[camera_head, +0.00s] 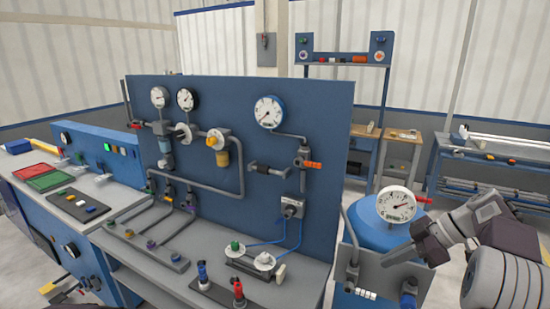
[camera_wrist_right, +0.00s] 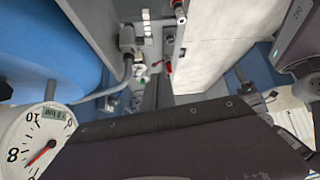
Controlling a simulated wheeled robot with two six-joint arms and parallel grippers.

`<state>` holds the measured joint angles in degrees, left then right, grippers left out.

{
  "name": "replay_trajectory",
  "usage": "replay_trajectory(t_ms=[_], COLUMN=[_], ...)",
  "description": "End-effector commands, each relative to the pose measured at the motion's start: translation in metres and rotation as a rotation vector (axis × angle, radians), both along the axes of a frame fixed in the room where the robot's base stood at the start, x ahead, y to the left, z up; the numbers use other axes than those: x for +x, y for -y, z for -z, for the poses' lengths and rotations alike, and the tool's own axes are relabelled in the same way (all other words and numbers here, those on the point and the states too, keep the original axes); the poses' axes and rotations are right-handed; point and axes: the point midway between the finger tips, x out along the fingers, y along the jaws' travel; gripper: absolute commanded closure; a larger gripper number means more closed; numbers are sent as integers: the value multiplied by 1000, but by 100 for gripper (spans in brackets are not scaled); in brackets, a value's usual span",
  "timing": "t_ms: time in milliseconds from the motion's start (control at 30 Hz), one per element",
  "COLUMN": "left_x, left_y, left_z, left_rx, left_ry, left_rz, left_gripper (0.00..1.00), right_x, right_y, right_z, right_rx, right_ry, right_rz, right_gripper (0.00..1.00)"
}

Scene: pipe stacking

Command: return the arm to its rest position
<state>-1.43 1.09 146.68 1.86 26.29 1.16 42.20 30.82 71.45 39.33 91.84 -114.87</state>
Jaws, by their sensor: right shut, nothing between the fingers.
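My right gripper (camera_head: 388,260) is at the right of the head view, pointing left and a little down. It is shut and holds nothing. It is in front of a blue tank (camera_head: 368,232) with a white dial gauge (camera_head: 396,205), and I cannot tell how close it is to them. In the right wrist view, the narrow fingers (camera_wrist_right: 157,92) lie together in the middle, with the tank (camera_wrist_right: 45,45) and its gauge (camera_wrist_right: 35,140) on the left. My left gripper is not in view.
A blue panel (camera_head: 320,130) with gauges and pipes stands on a grey bench (camera_head: 180,285). Red and green trays (camera_head: 52,180) lie at the left. A rack (camera_head: 490,180) with long pipes stands at the back right. Open floor shows between the tank and the rack.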

Motion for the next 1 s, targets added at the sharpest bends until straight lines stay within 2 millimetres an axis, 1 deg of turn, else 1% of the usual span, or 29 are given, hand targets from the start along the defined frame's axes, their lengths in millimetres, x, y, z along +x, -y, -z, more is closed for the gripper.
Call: replay_trajectory(t_ms=[33, 67, 100, 167, 200, 267, 300, 367, 400, 467, 500, 533, 600, 667, 700, 733, 833, 1000], left_x=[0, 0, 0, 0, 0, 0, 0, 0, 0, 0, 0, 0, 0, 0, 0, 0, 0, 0], left_y=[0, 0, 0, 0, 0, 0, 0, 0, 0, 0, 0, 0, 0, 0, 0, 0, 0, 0], left_z=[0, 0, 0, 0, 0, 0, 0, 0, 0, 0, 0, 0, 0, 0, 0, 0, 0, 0], left_rx=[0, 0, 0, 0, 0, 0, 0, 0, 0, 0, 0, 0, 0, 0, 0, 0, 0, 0], left_ry=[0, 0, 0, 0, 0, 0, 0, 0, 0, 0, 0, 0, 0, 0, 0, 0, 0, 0], left_rz=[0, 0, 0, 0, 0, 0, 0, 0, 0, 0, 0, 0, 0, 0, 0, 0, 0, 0], left_gripper=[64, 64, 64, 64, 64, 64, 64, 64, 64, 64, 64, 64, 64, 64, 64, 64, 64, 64], right_x=[1, -4, -13, -33, -50, -79, -100, -131, -149, -168, -176, -181, -184, -176, -167, -163, -158, -159], right_y=[-40, -64, -95, -138, -162, -185, -194, -197, -193, -182, -173, -166, -156, -152, -151, -151, -151, -151], right_z=[-6, -7, -2, 12, 27, 53, 71, 101, 119, 141, 154, 162, 175, 178, 177, 177, 177, 177], right_rx=[-2, -4, -19, -63, -109, -191, -256, -357, -412, -463, -476, -476, -454, -409, -375, -353, -310, -304], right_ry=[-6, -23, -49, -128, -201, -316, -387, -474, -517, -554, -572, -583, -595, -584, -572, -570, -583, -591], right_rz=[-87, -142, -210, -261, -253, -188, -118, 32, 155, 356, 496, 600, 805, 947, 1022, 1067, 1157, 1175], right_gripper=[100, 100, 100, 100, 100, 100, 100, 100, 100, 100, 100, 100, 100, 100, 100, 100, 100, 100])
